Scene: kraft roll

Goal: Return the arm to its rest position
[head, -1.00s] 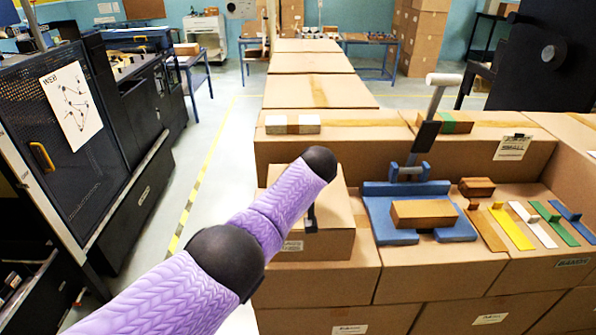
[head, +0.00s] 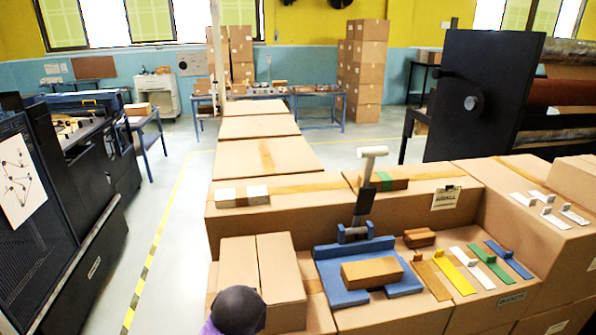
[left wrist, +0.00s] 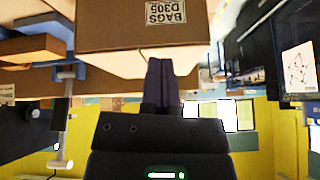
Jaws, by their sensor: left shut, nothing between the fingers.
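My left arm shows in the head view only as a black rounded joint with a bit of purple sleeve at the bottom edge, in front of a cardboard box (head: 263,270). Its gripper is out of the head view. In the left wrist view, which is upside down, my left gripper (left wrist: 161,68) is shut and empty, its dark fingers side by side. A cardboard box labelled BAGS D305 (left wrist: 110,25) fills the top of that view behind the fingertips; I cannot tell the gap between them. My right gripper is in neither view.
A blue fixture (head: 330,285) with a wooden block (head: 371,273) and an upright lever (head: 362,205) stands on the boxes at right. Several coloured strips (head: 455,275) lie beside it. A black machine (head: 40,205) stands at left, with open floor (head: 165,215) between.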

